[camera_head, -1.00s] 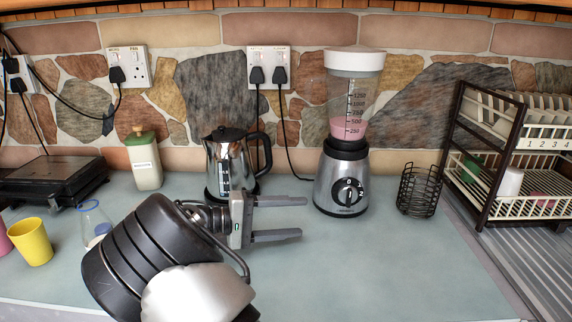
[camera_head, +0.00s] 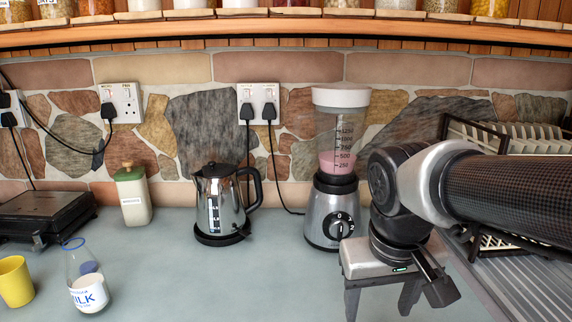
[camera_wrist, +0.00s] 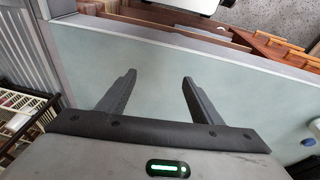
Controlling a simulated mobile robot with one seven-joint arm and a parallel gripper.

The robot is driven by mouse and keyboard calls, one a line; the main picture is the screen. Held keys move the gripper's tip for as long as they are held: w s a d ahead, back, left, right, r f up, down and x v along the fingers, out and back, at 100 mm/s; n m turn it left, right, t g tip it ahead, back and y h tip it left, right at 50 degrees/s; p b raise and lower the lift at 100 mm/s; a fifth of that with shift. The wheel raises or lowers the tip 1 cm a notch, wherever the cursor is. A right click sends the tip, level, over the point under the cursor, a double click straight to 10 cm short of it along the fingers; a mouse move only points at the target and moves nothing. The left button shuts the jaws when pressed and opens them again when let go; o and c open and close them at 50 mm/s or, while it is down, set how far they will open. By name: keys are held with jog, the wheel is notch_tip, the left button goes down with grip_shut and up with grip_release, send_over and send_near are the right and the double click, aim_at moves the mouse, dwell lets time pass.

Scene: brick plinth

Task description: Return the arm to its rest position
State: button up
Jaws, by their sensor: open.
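My gripper (camera_head: 381,300) is at the right of the head view, pointing down over the front right of the counter (camera_head: 255,270). My arm reaches in from the right edge. The gripper's jaws are apart with nothing between them; the wrist view shows both fingers (camera_wrist: 158,88) spread over bare counter (camera_wrist: 155,62). My gripper and arm hide part of the counter and most of the dish rack (camera_head: 468,140).
A blender (camera_head: 338,120) with pink liquid stands left of my gripper. A kettle (camera_head: 219,200), a green-lidded jar (camera_head: 132,195), a milk bottle (camera_head: 86,280), a yellow cup (camera_head: 15,282) and a black grill (camera_head: 42,213) stand further left. The front middle counter is clear.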

jog(key=s+r+t+p, duration=0.1)
jog(key=s+r+t, duration=0.15)
jog(key=s, duration=0.25)
notch_tip(320, 180, up, 18)
jog(key=p, duration=1.8)
jog(key=shift+a+f+m+y, duration=0.15)
jog(key=shift+a+m+y, duration=0.15)
jog(key=shift+y, duration=0.1)
